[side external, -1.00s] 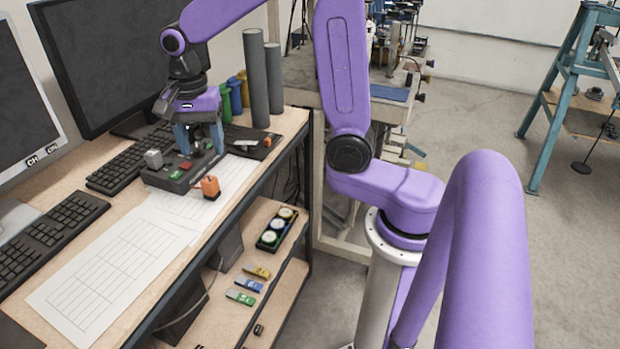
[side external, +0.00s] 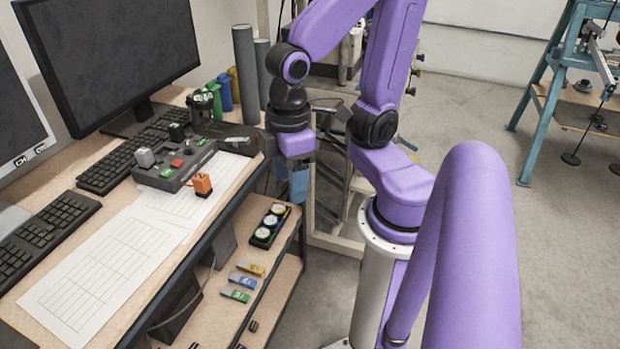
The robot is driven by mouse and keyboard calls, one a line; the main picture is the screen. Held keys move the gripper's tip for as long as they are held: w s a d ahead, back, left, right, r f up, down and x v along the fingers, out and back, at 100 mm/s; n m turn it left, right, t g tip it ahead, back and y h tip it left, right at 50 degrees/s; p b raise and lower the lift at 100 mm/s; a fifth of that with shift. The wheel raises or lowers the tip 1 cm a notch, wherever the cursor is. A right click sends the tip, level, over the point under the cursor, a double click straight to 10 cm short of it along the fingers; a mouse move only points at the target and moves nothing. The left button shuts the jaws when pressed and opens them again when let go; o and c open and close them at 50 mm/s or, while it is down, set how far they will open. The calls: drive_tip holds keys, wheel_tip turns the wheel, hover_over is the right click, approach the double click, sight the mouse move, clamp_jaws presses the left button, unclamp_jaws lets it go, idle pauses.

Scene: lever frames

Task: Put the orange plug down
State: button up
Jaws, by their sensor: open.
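The orange plug (side external: 202,185) sits on the desk top, on a printed sheet beside the front right of the dark control box (side external: 172,165). Nothing holds it. My gripper (side external: 295,190) is open, with its blue fingers pointing down. It hangs to the right of the desk's edge, clear of the plug, and looks empty. One finger partly hides the other.
Printed sheets (side external: 98,262), keyboards (side external: 105,172) and monitors (side external: 115,50) cover much of the desk. Tall grey cylinders (side external: 244,75) stand at its back right corner. A lower shelf holds a tray of round gauges (side external: 270,224) and several small coloured blocks (side external: 243,281).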

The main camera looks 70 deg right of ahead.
drive_tip(key=s+n, duration=0.2)
drive_tip(key=s+d+n, duration=0.1)
drive_tip(key=shift+s+f, duration=0.2)
drive_tip(key=shift+f, duration=0.05)
